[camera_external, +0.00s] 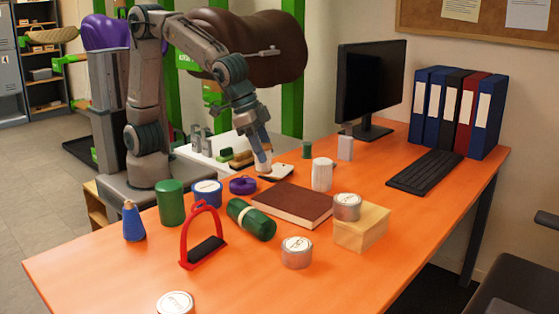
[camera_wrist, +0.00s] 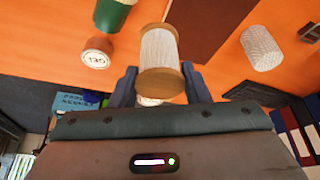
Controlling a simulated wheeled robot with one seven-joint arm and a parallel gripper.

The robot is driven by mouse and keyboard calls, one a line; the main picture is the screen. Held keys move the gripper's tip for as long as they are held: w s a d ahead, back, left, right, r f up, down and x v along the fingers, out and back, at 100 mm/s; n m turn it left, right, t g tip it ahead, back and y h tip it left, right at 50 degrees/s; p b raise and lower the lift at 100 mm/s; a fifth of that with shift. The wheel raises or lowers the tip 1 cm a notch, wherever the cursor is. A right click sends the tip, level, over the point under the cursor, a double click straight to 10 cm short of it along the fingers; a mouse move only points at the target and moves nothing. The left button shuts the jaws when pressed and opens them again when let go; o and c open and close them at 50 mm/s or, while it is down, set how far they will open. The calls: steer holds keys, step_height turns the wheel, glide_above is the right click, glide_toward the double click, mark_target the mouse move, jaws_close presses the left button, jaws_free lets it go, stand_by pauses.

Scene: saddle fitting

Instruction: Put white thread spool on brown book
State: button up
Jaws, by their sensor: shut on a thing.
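The white thread spool (camera_wrist: 159,48) has wooden ends and sits between the fingers of my gripper (camera_wrist: 160,80) in the wrist view. My gripper is shut on it. In the outside view my gripper (camera_external: 262,150) is over the back edge of the orange table, with the small pale spool (camera_external: 263,161) under its fingers. The brown book (camera_external: 293,204) lies flat on the table, in front and to the right of my gripper, with its top bare. Part of the book (camera_wrist: 200,22) shows at the top of the wrist view, apart from the spool.
A white cylinder (camera_external: 322,174) stands by the book's back right side. A green roll (camera_external: 251,219) lies by its left side. A wooden block (camera_external: 361,228) bearing a tin (camera_external: 347,207) stands to its right. A purple tape roll (camera_external: 242,185) lies left of the book.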

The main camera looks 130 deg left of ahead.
steer(key=shift+s+d+f, duration=0.15)
steer(key=shift+s+d, duration=0.05)
steer(key=shift+s, duration=0.05)
steer(key=shift+w+a+f, duration=0.45)
steer(key=shift+a+f, duration=1.35)
steer(key=shift+a, duration=0.05)
steer(key=shift+w+a+f, duration=0.5)
steer(key=shift+a+f, duration=1.3)
steer(key=shift+w+a+f, duration=0.45)
steer(key=shift+a+f, duration=1.35)
steer(key=shift+a, duration=0.05)
steer(key=shift+f+b, duration=0.25)
steer(key=shift+b, duration=0.1)
steer(key=o, duration=1)
steer(key=shift+r, duration=0.1)
steer(key=shift+c, duration=0.2)
